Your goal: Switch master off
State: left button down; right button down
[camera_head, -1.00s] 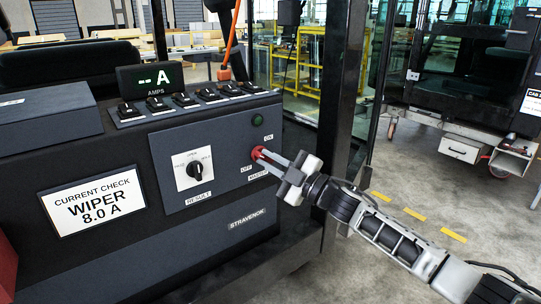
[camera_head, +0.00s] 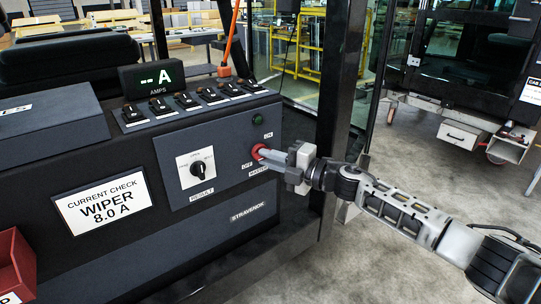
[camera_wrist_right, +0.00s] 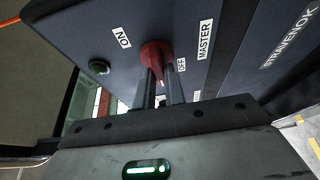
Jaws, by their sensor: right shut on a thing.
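The red master switch (camera_head: 259,152) sits on the right part of the dark console panel, between the labels ON, OFF and MASTER. In the right wrist view the red knob (camera_wrist_right: 157,56) is between my two fingers, and its pointed end lies near the OFF label (camera_wrist_right: 182,65). My right gripper (camera_head: 266,155) comes in from the right and is shut on the knob. It also shows in the right wrist view (camera_wrist_right: 160,80). The fingers partly hide the knob in the head view. My left gripper is not in view.
A green button (camera_head: 257,119) is just above the switch. A rotary RESULT selector (camera_head: 198,169) is to its left. A row of black rocker switches (camera_head: 187,101) and the AMPS display (camera_head: 152,79) are above. A dark cab post (camera_head: 343,80) stands close behind my right gripper.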

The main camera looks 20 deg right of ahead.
jog(key=shift+f, duration=0.1)
dwell(0.3)
jog(key=c, duration=1.5)
grip_release()
jog(key=shift+o, duration=0.2)
jog(key=b+v, duration=0.3)
jog(key=v, duration=1.3)
